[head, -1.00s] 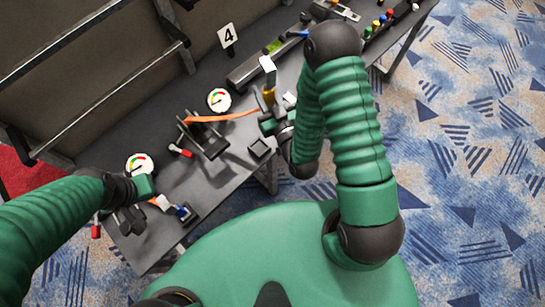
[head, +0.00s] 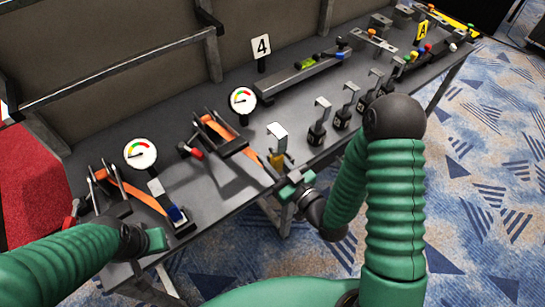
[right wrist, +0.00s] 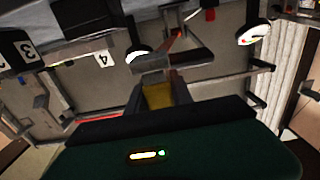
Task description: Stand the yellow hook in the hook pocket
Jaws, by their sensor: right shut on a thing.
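The yellow hook (head: 277,160) has a yellow body and a bent pale metal top. It is roughly upright near the front edge of the table. My right gripper (head: 291,183) is shut on it; in the right wrist view the yellow body (right wrist: 157,96) shows between the two dark fingers. I cannot make out the hook pocket, and the hook's lower end is hidden by the gripper, so I cannot tell what it touches. My left gripper (head: 128,268) is low at the left by the table edge; its fingers are too dark and overlapped to read.
A blue-bodied hook (head: 176,214) stands at the front left. Several dark-based hooks (head: 317,130) stand in a row to the right. Clamps with orange straps (head: 215,128), two gauges (head: 242,100) and a long grey bar (head: 300,78) occupy the table (head: 240,200).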

